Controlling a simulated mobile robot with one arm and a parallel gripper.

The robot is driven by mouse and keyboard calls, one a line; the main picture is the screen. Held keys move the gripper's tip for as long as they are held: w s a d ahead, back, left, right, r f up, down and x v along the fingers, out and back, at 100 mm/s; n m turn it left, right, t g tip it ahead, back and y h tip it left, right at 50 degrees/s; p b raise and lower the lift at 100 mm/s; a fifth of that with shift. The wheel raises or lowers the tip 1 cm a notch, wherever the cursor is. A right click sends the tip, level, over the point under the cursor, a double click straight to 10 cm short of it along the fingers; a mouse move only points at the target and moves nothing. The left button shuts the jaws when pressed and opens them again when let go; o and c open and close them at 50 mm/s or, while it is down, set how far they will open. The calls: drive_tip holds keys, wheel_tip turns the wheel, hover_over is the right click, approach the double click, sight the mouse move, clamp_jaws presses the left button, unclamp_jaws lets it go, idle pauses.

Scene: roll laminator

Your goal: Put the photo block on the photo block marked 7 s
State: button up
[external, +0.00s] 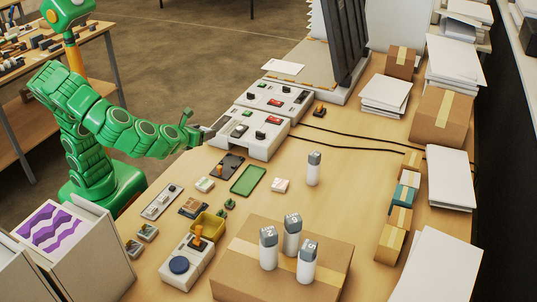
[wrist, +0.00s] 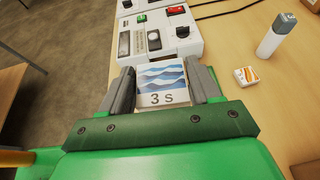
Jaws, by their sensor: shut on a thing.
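My gripper (wrist: 165,88) is shut on a white photo block (wrist: 162,78) with a blue wave picture and the mark "3 s". In the external view my gripper (external: 203,133) is at the near left side of the laminator, and the held block is hard to make out there. A small white block with a reddish picture (external: 280,185) lies on the table; it also shows in the wrist view (wrist: 247,76). Another small pale block (external: 205,184) lies left of the green tray. I cannot read a "7 s" mark on any block.
The laminator (external: 255,127) has knobs and red switches. A green tray (external: 248,180) and a dark plate (external: 227,166) lie in front of it. A grey-capped bottle (external: 313,170) stands alone; several more stand on a cardboard box (external: 330,262).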

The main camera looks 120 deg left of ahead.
sight(203, 184)
drive_tip(key=shift+s+d+n+g, duration=0.15)
drive_tip(key=shift+s+d+g, duration=0.05)
drive_tip(key=shift+s, duration=0.3)
drive_tip(key=shift+s+d+n+g, duration=0.15)
drive_tip(key=shift+s+g, duration=0.05)
drive_tip(key=shift+s, duration=0.3)
drive_tip(key=shift+f, duration=10.7)
drive_tip(key=shift+f, duration=0.1)
drive_tip(key=o, duration=1.1)
drive_tip(key=shift+v, duration=3.8)
drive_tip(key=shift+a, duration=0.1)
